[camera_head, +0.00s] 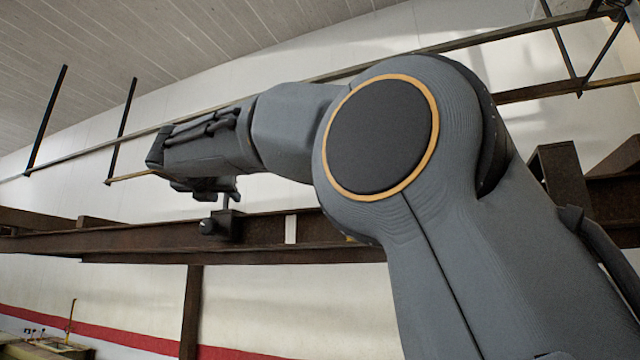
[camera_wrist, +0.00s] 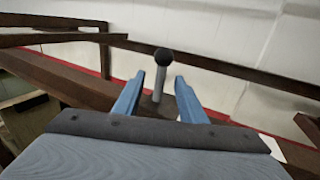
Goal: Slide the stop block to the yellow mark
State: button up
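The dark stop block (camera_head: 229,226) sits on the brown steel rail (camera_head: 130,241) in the head view, with a round knob on its side. A thin post rises from it to my gripper (camera_head: 212,187). In the wrist view the grey post (camera_wrist: 158,88) with a black ball top (camera_wrist: 163,57) stands between the two blue fingers of my gripper (camera_wrist: 159,82). The fingers are apart, with a gap on each side of the post. A small yellow patch (camera_head: 350,239) shows on the rail beside my arm, mostly hidden by it.
A white mark (camera_head: 291,229) is on the rail, right of the block; a pale patch (camera_wrist: 272,147) shows at lower right in the wrist view. A brown upright (camera_head: 190,312) stands below the rail. Thin bars (camera_head: 120,130) hang above. The rail between block and white mark looks clear.

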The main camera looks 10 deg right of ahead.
jog(key=shift+p+x, duration=0.8)
jog(key=shift+x, duration=0.45)
grip_shut()
dwell(0.9)
